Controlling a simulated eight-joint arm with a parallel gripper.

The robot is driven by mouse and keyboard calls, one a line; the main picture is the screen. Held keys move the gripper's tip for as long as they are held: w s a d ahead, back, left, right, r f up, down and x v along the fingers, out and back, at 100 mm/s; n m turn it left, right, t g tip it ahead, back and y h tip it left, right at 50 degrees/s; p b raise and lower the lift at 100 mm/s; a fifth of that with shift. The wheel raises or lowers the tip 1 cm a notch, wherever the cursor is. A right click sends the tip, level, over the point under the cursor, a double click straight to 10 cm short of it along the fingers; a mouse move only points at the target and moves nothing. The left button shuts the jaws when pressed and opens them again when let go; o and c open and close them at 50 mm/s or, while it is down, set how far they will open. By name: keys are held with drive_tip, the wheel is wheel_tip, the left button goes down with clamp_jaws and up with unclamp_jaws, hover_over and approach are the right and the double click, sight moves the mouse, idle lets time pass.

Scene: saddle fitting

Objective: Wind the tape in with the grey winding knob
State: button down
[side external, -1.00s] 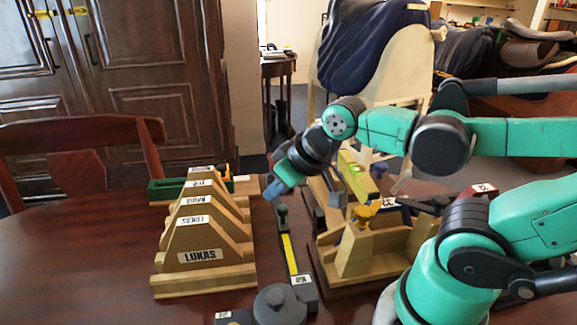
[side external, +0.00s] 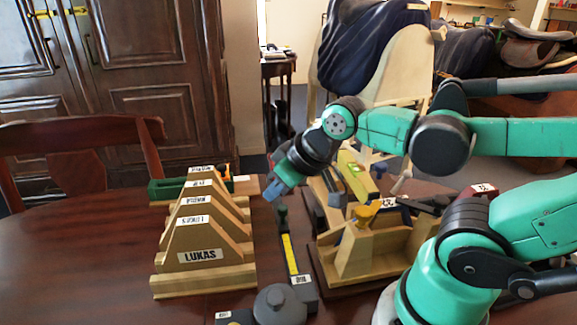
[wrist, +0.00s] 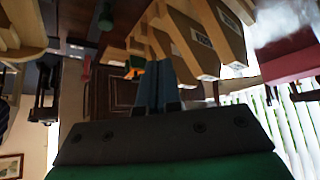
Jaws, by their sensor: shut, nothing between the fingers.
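The grey winding knob (side external: 279,303) is a dark round disc with a small raised centre, at the front edge of the side view. The yellow tape (side external: 289,254) lies straight out along a dark bar running away from the knob. A green-topped post (side external: 282,212) stands at the tape's far end. My gripper (side external: 270,193) is shut and empty, just above and left of this post, well away from the knob. Its blue-grey fingers show close together in the wrist view (wrist: 158,82). I cannot make out the knob in the wrist view.
Wooden stepped saddle forms labelled LUKAS (side external: 203,254) stand left of the tape. A green tool (side external: 168,188) lies behind the forms. Bare table (side external: 80,265) is at the left.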

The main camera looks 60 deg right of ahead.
idle(0.4)
drive_tip(key=c, duration=1.2)
unclamp_jaws()
drive_tip(key=shift+a, duration=0.15)
drive_tip(key=o, duration=0.7)
drive_tip(key=a+n+g, duration=0.1)
drive_tip(key=s+a+f+n+g, duration=0.1)
drive_tip(key=a, duration=0.1)
drive_tip(key=shift+s+a+f+y, duration=0.2)
drive_tip(key=shift+a+y, duration=0.1)
drive_tip(key=shift+y, duration=0.1)
drive_tip(key=n+g, duration=0.4)
drive_tip(key=g, duration=0.1)
hover_over(276, 295)
wheel_tip(276, 295, down, 2)
drive_tip(key=shift+f+h, duration=0.1)
drive_tip(key=shift+h, duration=0.3)
drive_tip(key=shift+f, duration=2.65)
clamp_jaws()
